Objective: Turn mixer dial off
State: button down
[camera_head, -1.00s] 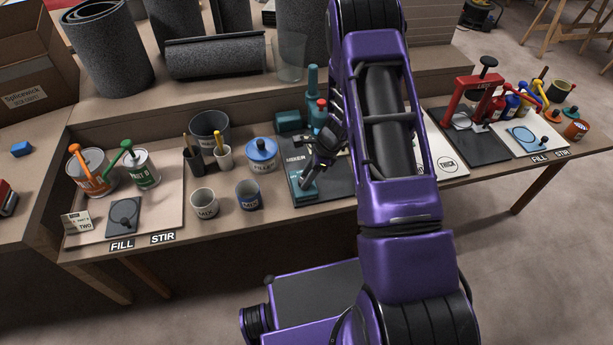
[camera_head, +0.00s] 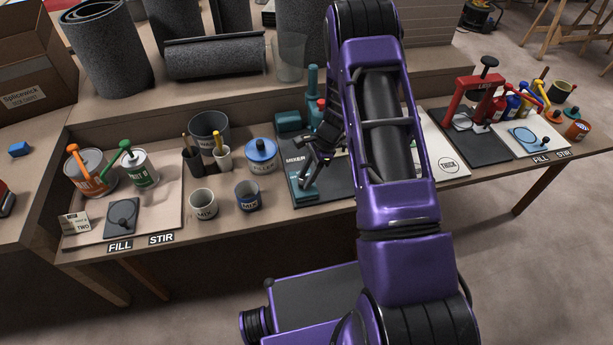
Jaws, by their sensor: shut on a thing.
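The mixer (camera_head: 306,196) is a teal machine on a dark board marked MIXER, in the middle of the bench. A teal box forms its front, and a taller teal column (camera_head: 312,88) with a red part stands behind. My gripper (camera_head: 304,184) reaches down to the top of the front box, with its dark fingers shut on the mixer dial there. The dial itself is small and mostly hidden by the fingers, so its setting cannot be read. My purple arm covers the board's right side.
Paint cans (camera_head: 91,173) with pump handles are farther left. A red press (camera_head: 471,105) stands at right.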

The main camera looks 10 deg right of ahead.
jog(key=shift+c, duration=2.1)
grip_release()
jog(key=p+v, duration=0.1)
jog(key=v, duration=1.6)
jog(key=shift+r+p, duration=0.25)
jog(key=shift+p, duration=0.15)
